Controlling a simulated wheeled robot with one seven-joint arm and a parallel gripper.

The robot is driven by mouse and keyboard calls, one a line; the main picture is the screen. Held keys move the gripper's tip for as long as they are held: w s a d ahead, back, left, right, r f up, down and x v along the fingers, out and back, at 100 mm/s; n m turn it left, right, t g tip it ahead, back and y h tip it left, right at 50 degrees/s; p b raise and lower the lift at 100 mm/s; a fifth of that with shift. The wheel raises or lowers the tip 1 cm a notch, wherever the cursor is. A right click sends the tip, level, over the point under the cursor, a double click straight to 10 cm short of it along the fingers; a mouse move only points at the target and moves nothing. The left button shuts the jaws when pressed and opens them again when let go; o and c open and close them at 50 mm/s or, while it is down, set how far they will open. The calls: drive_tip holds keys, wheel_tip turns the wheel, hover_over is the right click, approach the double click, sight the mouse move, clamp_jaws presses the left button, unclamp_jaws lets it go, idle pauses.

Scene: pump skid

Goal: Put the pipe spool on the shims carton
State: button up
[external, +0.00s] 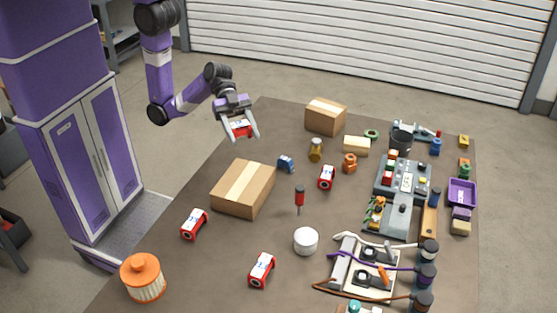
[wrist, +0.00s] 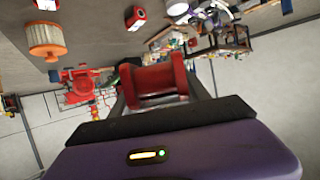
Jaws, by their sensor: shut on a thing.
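My gripper (external: 242,134) is shut on a red spool-shaped piece with flanged ends, the pipe spool (external: 240,127). It is held in the air near the far left edge of the table. In the wrist view the red spool (wrist: 158,82) sits between the two dark fingers. Two brown taped cartons are on the table: a larger one (external: 244,188) at left, in front of and below my gripper in the picture, and a smaller one (external: 326,116) at the back. I cannot read which is the shims carton. Both tops look clear.
Red-and-white pieces lie at the left (external: 194,224), front (external: 262,270) and middle (external: 327,178). A small blue part (external: 286,163) is close to the larger carton. An orange-capped filter (external: 143,278) stands front left. Pump parts crowd the right side.

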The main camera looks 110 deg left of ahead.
drive_tip(key=b, duration=0.3)
hover_over(246, 185)
wheel_tip(246, 185, down, 12)
drive_tip(key=shift+w+r, duration=0.1)
drive_tip(key=shift+f, duration=2.5)
drive_tip(key=shift+f+b, duration=0.1)
drive_tip(key=shift+b, duration=0.3)
drive_tip(key=o, duration=1.6)
drive_tip(key=shift+o, duration=0.2)
drive_tip(key=shift+r, duration=0.2)
drive_tip(key=b+v, duration=0.1)
drive_tip(key=v, duration=1)
drive_tip(key=shift+s+a, duration=0.2)
drive_tip(key=shift+s, duration=0.05)
drive_tip(key=shift+s+a+r, duration=0.1)
drive_tip(key=shift+r, duration=0.05)
